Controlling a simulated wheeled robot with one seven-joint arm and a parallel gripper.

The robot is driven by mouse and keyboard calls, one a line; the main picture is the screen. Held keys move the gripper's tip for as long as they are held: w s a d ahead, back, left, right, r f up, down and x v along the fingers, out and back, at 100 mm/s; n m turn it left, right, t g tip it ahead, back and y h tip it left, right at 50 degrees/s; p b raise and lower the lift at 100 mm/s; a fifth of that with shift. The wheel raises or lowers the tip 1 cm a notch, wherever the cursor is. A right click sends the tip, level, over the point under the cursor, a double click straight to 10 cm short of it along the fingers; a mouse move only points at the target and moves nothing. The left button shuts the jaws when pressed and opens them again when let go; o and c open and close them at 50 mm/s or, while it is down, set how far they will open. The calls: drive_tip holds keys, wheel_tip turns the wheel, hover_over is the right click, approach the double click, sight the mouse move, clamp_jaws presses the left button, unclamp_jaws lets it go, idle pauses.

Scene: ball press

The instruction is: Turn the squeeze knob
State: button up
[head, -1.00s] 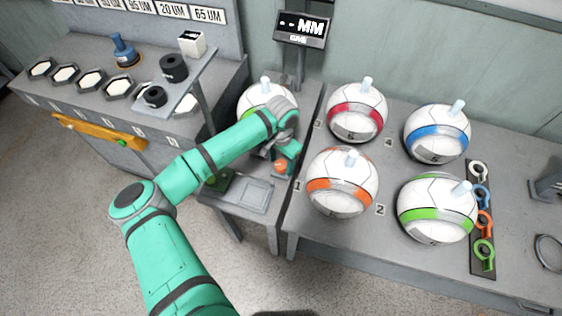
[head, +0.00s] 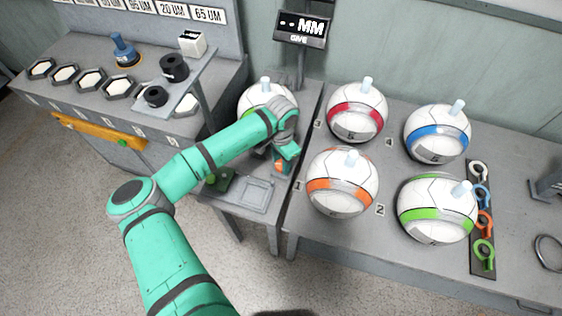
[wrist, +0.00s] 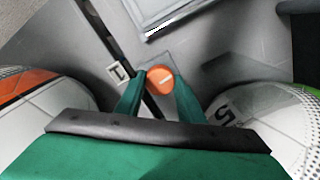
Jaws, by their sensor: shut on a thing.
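The squeeze knob is a round orange cap with a pale line across it, in the middle of the wrist view (wrist: 161,78). In the head view only part of the orange knob (head: 280,167) shows below my gripper (head: 284,161), at the front of the press stand. In the wrist view the two green fingers of my gripper (wrist: 160,90) stand on either side of the knob and are shut on it. The pale line on the knob runs slightly tilted. A ball (head: 262,94) sits in the press behind my gripper, partly hidden by my arm.
An orange-banded ball (head: 342,184) stands close right of my gripper, with several more balls on the right table. A display (head: 302,28) above the press reads "-- MM". A flat grey tray (head: 256,195) lies in front of the knob.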

sight(281, 164)
drive_tip(key=m, duration=0.4)
drive_tip(key=shift+o, duration=0.2)
drive_tip(key=shift+m, duration=2.1)
drive_tip(key=o, duration=1)
drive_tip(key=shift+r, duration=3.8)
